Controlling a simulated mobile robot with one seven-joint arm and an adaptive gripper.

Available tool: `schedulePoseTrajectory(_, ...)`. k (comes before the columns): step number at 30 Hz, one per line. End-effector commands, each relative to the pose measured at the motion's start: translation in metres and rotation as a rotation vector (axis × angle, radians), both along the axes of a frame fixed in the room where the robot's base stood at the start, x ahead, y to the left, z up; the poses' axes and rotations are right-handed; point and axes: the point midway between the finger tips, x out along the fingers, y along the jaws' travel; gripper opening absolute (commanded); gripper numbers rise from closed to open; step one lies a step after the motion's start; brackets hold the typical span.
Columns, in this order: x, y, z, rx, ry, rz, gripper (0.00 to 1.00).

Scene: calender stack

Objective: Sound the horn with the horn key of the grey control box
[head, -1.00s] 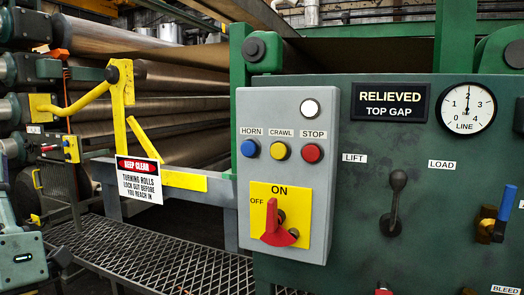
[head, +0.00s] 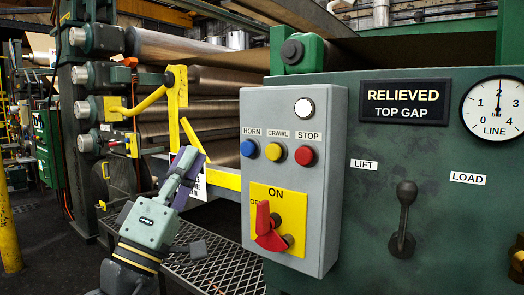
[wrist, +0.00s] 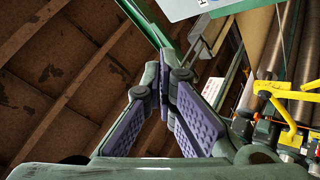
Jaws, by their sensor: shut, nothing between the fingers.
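The grey control box (head: 293,109) is mounted on the left of the green panel in the head view. Its blue key (head: 248,149) under the label HORN is at the upper left, beside the yellow crawl key (head: 275,154) and the red stop key (head: 305,156). My gripper (head: 190,160) is left of the box and slightly below the height of the keys, apart from the box and in front of the warning sign. In the wrist view my gripper (wrist: 163,85) is shut and empty, its purple pads together. A corner of the box shows at the top there.
A red switch handle (head: 266,222) sticks out from the yellow plate on the box. The lift lever (head: 403,220) stands to its right on the green panel. Rolls (head: 205,50) and a yellow bracket (head: 178,90) lie behind my gripper. Mesh grating (head: 215,265) is below.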

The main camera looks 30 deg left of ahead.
Motion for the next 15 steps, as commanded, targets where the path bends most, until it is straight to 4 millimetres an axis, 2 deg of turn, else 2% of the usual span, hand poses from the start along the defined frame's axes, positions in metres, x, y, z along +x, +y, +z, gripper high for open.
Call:
schedulePoseTrajectory(10, 0.001, 0.000, 0.000, 0.000, 0.000, -0.001, 0.00)
schedulePoseTrajectory(15, 0.011, -0.001, 0.000, 0.000, 0.001, -0.004, 0.00)
